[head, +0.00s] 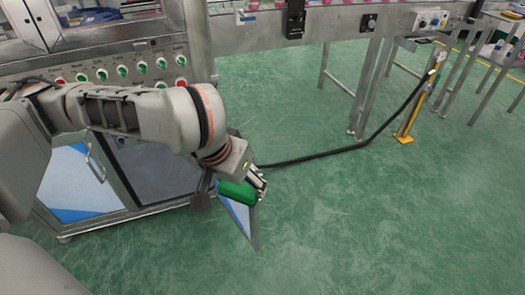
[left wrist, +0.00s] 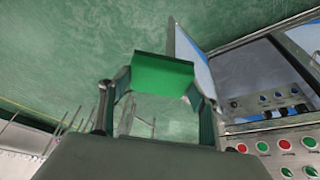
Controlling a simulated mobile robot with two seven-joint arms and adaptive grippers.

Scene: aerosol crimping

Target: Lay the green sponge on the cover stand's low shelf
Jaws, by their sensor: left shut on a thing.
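The green sponge (head: 237,193) is in my left gripper (head: 258,182), in front of the machine's lower cabinet and above the floor. In the left wrist view the sponge (left wrist: 162,76) shows as a green block between the two fingers. The gripper is shut on it. My right gripper is in neither view. I cannot make out the cover stand or its low shelf in these frames.
A blue and white panel (head: 241,222), like an open cabinet door, stands just beside the sponge. The machine's button panel (head: 120,72) is behind my left arm. A black cable (head: 315,156) runs to a yellow post (head: 408,122). Green floor (head: 380,220) is clear at right.

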